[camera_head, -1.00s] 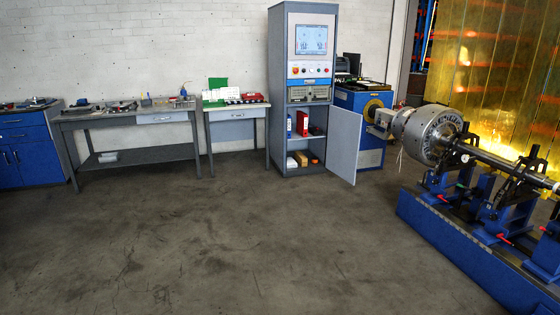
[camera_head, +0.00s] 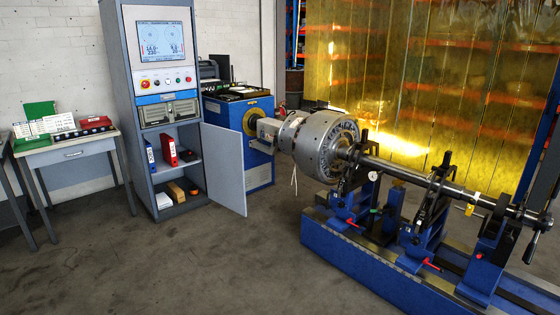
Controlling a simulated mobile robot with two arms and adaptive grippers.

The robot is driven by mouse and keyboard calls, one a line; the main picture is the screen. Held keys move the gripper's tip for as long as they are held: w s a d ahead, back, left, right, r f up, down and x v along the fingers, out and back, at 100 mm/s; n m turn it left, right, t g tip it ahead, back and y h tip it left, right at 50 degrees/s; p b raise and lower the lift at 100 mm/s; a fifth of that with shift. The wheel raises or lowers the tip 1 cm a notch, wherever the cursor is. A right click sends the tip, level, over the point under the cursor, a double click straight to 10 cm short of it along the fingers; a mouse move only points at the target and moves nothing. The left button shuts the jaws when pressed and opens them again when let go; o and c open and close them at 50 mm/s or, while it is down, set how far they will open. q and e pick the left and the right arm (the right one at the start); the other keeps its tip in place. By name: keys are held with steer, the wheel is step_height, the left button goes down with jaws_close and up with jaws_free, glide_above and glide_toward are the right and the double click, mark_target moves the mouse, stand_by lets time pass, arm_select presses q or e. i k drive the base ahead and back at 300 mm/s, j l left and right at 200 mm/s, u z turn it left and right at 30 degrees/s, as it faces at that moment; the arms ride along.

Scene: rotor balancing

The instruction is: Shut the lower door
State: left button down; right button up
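The lower door (camera_head: 224,168) is a light grey panel on the tall grey control cabinet (camera_head: 117,75). It stands open, swung out to the right from the cabinet's right side. The lower compartment behind it is exposed. It holds a blue binder (camera_head: 150,156) and a red binder (camera_head: 168,149) on its shelf, with small boxes (camera_head: 176,192) at the bottom. Above are a lit screen (camera_head: 160,41) and a button panel (camera_head: 166,80). Neither of my grippers shows in the head view.
A balancing machine with a large rotor (camera_head: 322,142) on blue stands fills the right side. A blue drive housing (camera_head: 258,170) stands just behind the door. A small table (camera_head: 66,152) is left of the cabinet. The floor (camera_head: 170,265) in front is clear.

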mark_target(222, 148)
steer(key=i+u, duration=0.1)
steer(key=i, duration=0.7)
steer(key=i+l+u, duration=0.15)
steer(key=i, duration=0.6)
steer(key=i+l+u, duration=0.1)
steer(key=i, duration=0.7)
